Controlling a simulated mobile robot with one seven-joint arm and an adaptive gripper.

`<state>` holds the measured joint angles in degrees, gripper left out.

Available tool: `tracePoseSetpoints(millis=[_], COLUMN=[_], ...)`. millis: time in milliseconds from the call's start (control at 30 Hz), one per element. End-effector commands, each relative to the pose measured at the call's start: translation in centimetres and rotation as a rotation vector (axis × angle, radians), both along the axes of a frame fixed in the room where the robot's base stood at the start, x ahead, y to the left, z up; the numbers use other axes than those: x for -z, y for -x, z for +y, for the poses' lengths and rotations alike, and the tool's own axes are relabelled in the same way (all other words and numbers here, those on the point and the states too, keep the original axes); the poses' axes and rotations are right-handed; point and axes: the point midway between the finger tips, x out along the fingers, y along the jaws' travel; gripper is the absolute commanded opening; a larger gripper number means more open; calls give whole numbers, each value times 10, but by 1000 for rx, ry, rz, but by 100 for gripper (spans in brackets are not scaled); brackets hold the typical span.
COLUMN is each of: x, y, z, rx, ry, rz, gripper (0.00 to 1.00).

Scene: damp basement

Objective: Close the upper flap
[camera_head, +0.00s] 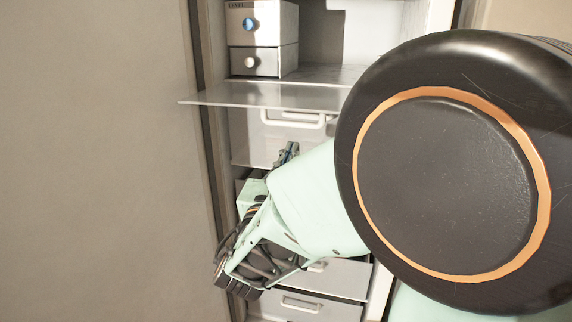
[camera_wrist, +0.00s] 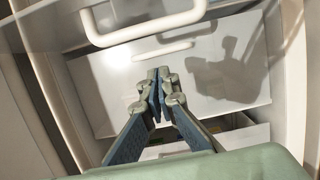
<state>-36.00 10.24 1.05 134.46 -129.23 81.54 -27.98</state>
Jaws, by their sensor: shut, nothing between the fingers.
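The upper flap (camera_head: 265,97) is a thin grey panel that sticks out almost level from the white cabinet in the head view. A white bar handle (camera_head: 293,122) hangs below it; a large handle (camera_wrist: 145,38) crosses the top of the wrist view. My gripper (camera_head: 289,150) is below the flap, in front of a white front panel (camera_head: 252,148). In the wrist view my gripper (camera_wrist: 160,80) has its fingers together and empty, pointing at the white panel (camera_wrist: 110,95), below the handle and apart from it. My arm hides the flap's right end.
Boxes with a blue knob (camera_head: 249,24) and a white knob (camera_head: 250,62) stand on the shelf above the flap. Lower drawers (camera_head: 325,277) are below my gripper. A partly open drawer (camera_wrist: 235,140) shows in the wrist view. A plain wall (camera_head: 90,170) is at left.

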Motion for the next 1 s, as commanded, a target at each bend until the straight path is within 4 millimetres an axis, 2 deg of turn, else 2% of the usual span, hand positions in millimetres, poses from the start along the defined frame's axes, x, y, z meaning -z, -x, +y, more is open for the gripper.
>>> tracePoseSetpoints(millis=[67, 200, 400, 1000], x=[-3, -22, -35, -41], y=[-16, -5, 4, 5], z=[-6, -1, 1, 2], rx=[4, -3, 0, 1], ry=[0, -2, 0, -1], rz=[-1, -4, -1, 7], gripper=[0, 0, 0, 0])
